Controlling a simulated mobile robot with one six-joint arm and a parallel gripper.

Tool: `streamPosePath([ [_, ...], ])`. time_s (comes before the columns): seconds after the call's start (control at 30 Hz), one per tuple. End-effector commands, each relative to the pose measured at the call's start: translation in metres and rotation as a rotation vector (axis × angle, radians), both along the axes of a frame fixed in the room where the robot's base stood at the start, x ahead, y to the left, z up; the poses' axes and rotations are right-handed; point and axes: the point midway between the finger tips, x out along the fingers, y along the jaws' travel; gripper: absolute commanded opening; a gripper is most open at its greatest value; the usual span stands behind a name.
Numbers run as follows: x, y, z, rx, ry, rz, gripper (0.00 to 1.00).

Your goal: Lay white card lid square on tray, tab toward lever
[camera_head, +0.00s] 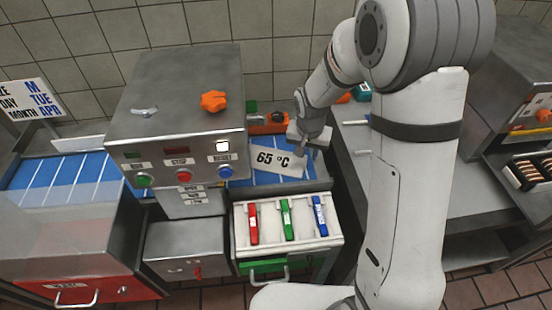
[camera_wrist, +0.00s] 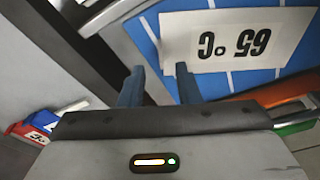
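The white card (camera_head: 262,159) reads "65 °C" and sits over a blue, white-striped surface (camera_head: 265,179), askew to its stripes. I cannot tell whether it lies flat or is raised. It also shows, upside down, in the wrist view (camera_wrist: 237,38). My gripper (camera_head: 301,150) is at the card's right end. In the wrist view my gripper (camera_wrist: 158,85) has its two blue-grey fingers apart. The right finger overlaps the card's lower edge in the picture; contact is unclear. Which part is the task's tray or lever is not clear.
A steel box (camera_head: 180,95) with an orange knob (camera_head: 213,101) and buttons stands left of the card. In front is a white holder (camera_head: 244,245) with red, green and blue handled pieces. An orange part (camera_head: 262,127) lies behind the card. A grey counter (camera_head: 350,185) is at right.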

Motion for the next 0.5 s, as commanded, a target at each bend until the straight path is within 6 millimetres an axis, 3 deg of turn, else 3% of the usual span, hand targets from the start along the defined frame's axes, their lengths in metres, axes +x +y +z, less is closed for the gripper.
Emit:
streamPosePath([
  [0.23, 0.003, 0.0, -0.032, 0.0, 0.004, 0.0, 0.3],
  [0.5, 0.004, 0.0, -0.037, 0.001, 0.001, -0.001, 0.3],
])
